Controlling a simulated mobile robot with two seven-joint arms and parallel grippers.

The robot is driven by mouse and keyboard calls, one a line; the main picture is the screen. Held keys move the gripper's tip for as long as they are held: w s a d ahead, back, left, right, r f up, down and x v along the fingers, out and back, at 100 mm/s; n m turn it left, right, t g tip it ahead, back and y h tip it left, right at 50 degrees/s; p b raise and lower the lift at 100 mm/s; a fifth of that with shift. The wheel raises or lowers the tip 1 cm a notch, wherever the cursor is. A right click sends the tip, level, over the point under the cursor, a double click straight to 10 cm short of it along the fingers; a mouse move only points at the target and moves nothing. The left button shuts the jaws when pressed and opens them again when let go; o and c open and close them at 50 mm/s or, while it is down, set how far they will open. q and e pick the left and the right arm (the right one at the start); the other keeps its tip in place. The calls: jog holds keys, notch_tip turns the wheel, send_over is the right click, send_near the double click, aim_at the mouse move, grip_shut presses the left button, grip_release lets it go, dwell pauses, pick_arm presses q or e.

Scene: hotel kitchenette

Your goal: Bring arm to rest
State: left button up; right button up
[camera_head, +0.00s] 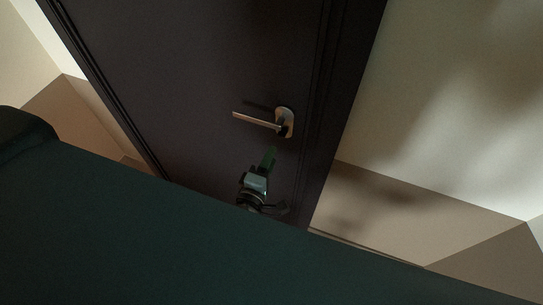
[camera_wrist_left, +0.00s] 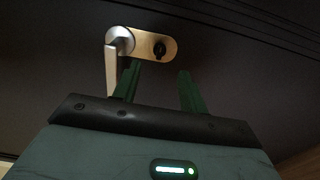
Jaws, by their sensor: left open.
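My left gripper (camera_head: 269,158) is in front of the dark door, just below the door handle (camera_head: 257,121) in the head view. In the left wrist view its two green fingers (camera_wrist_left: 159,88) stand apart with nothing between them. The handle (camera_wrist_left: 111,72) lies to the left of the fingers there, with its plate and keyhole beyond the fingertips. I cannot tell whether the left finger touches the handle. My right gripper is in neither view.
The dark door (camera_head: 190,70) appears closed in its frame. A pale wall (camera_head: 450,110) is on the right, with a brown lower band (camera_head: 400,205). Another wall corner is on the left. A large dark green surface, likely my own body, covers the bottom of the head view.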

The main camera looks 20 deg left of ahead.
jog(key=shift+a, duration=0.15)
pick_arm(q)
jog(key=s+a+f+m+g, duration=0.1)
jog(key=s+f+m+g, duration=0.2)
jog(key=s+m, duration=0.3)
jog(key=s+a+f+m+g+h, duration=0.1)
jog(key=s+f+m, duration=0.4)
jog(key=s, duration=0.7)
jog(key=s+a+f+m+g+p, duration=0.1)
jog(key=s+f+m+g, duration=0.3)
jog(key=s+m, duration=0.4)
jog(key=shift+s+a+g, duration=0.6)
jog(key=shift+s+a, duration=0.25)
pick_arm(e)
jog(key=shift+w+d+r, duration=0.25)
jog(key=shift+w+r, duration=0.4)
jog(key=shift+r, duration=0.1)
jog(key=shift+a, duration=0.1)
pick_arm(q)
jog(key=shift+c, duration=0.2)
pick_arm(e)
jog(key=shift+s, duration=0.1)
